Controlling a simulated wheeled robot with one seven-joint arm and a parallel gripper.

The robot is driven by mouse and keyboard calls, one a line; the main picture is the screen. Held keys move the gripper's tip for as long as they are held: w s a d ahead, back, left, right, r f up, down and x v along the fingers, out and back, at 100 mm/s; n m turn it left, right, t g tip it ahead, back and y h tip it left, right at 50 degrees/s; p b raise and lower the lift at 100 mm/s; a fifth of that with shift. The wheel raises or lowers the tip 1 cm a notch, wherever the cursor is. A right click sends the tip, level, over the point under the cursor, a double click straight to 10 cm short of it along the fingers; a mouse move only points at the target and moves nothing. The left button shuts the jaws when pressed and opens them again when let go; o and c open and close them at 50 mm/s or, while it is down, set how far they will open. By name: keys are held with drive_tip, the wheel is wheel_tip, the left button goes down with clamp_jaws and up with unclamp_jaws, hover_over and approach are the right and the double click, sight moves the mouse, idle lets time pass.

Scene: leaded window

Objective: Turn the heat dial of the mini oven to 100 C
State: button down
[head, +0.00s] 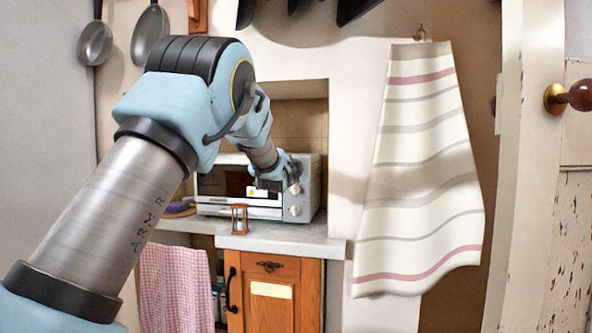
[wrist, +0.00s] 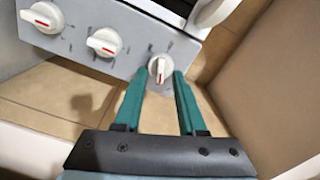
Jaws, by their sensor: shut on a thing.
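The mini oven (head: 222,187) is a silver-white box on the counter, its control panel at the right of its front. My gripper (head: 284,172) is at the upper part of that panel. In the wrist view the panel (wrist: 75,45) lies tilted with three white dials with red marks. My gripper (wrist: 158,74) has its two green fingers on either side of the end dial (wrist: 160,66), shut on it. The other two dials, the middle one (wrist: 104,42) and the far one (wrist: 42,17), are free. The scale marks are too blurred to read.
A small wooden hourglass (head: 239,219) stands on the counter (head: 285,233) in front of the oven. A purple item (head: 178,207) lies left of it. A striped towel (head: 420,170) hangs at right. The oven sits in a wall recess.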

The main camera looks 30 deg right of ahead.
drive_tip(key=c, duration=0.5)
unclamp_jaws()
drive_tip(key=b+v, duration=0.2)
drive_tip(key=v, duration=0.8)
drive_tip(key=shift+s+a+b, duration=0.3)
drive_tip(key=shift+b, duration=0.05)
